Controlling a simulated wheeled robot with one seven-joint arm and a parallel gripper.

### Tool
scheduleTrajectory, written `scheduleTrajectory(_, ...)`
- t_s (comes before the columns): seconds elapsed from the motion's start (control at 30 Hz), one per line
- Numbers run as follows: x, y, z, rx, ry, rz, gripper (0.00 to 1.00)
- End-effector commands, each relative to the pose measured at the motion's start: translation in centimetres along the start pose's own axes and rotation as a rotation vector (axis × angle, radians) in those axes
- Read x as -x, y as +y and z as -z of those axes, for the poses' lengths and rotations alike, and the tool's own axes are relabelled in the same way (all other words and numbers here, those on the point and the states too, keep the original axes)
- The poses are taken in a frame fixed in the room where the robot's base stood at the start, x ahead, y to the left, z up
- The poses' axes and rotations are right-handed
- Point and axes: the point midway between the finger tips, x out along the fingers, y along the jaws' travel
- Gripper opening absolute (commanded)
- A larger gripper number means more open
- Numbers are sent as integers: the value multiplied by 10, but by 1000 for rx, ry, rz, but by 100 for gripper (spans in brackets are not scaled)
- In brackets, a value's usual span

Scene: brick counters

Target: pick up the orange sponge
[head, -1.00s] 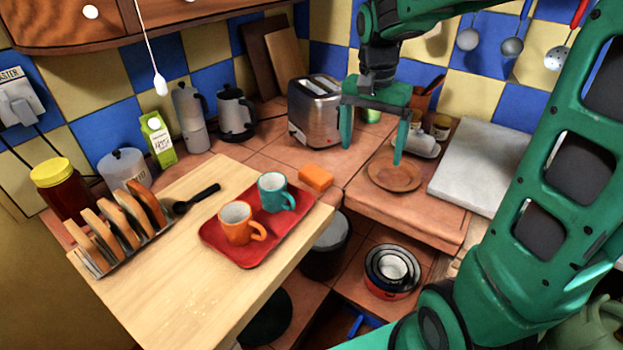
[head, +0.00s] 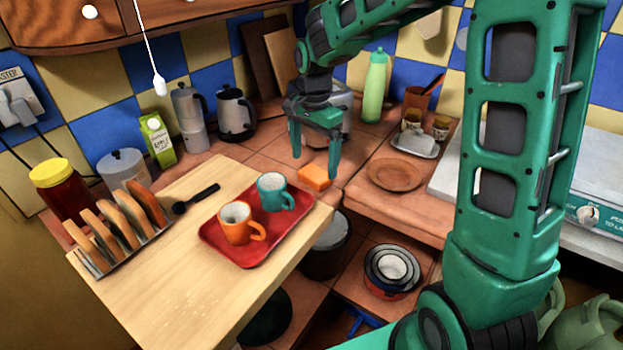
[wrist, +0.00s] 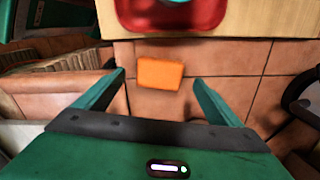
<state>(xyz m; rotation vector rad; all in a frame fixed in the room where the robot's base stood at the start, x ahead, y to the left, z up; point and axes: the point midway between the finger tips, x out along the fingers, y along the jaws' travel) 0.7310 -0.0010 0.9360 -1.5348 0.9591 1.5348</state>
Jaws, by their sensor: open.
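The orange sponge (head: 315,177) lies on the tiled counter, just behind the right part of the red tray. My gripper (head: 315,168) is open and empty, with its fingers pointing down around the sponge's place in the head view. In the wrist view the sponge (wrist: 160,73) shows whole, ahead of and between the open fingertips of my gripper (wrist: 160,80). I see no contact between the fingers and the sponge.
A red tray (head: 266,247) with an orange mug (head: 236,224) and a teal mug (head: 271,192) sits on the wooden board (head: 190,300) in front. A terracotta plate (head: 395,174) is to the right. The toaster is mostly hidden behind my gripper. A kettle (head: 236,114) stands behind left.

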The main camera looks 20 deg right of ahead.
Motion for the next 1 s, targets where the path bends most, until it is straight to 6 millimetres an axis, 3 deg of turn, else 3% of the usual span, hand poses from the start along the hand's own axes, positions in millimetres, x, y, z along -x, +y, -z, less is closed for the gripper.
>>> scheduleTrajectory(0.3, -41, 1, -2, 0, -1, -3, 88)
scheduleTrajectory(0.6, -46, 1, -2, 0, 0, -1, 88)
scheduleTrajectory(0.63, -46, 0, -2, 0, 0, -1, 86)
scheduleTrajectory(0.8, -46, 0, -2, 0, 0, -1, 45)
scheduleTrajectory(1.0, -46, 0, -2, 1, 0, -1, 44)
